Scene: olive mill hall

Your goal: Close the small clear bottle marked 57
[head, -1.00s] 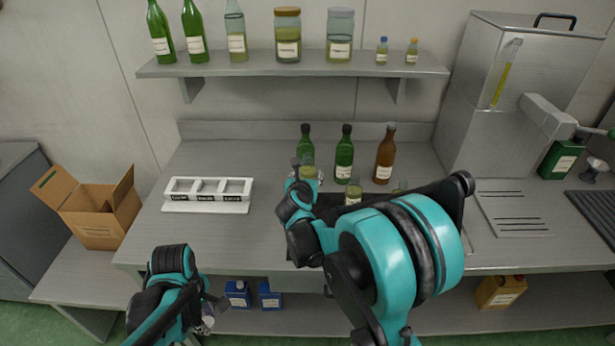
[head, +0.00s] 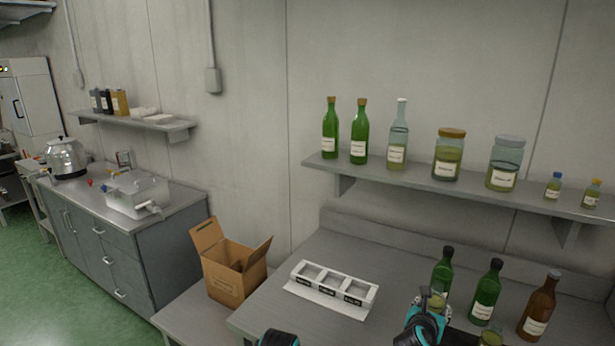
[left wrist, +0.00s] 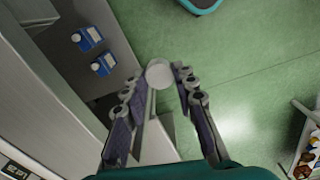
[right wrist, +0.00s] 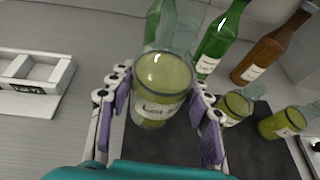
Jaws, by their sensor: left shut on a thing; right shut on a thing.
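My right gripper (right wrist: 161,78) is shut on a small clear bottle (right wrist: 162,92) with yellow-green liquid. Its label starts "Lot 5", but the rest is not readable; the top shows no cap. In the head view my right gripper (head: 434,302) is in front of a green bottle. My left gripper (left wrist: 159,77) is shut on a round whitish cap (left wrist: 160,72), held above the green floor in front of the bench. The cap is well apart from the bottle. In the head view only a bit of my left arm shows at the bottom edge.
Two similar small jars (right wrist: 235,106) (right wrist: 282,121) stand on a dark mat (right wrist: 262,152). Green bottles (head: 486,290) and a brown bottle (head: 538,308) stand behind. A white three-compartment holder (head: 335,284) and a cardboard box (head: 236,284) are left. A shelf (head: 400,184) holds bottles and jars.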

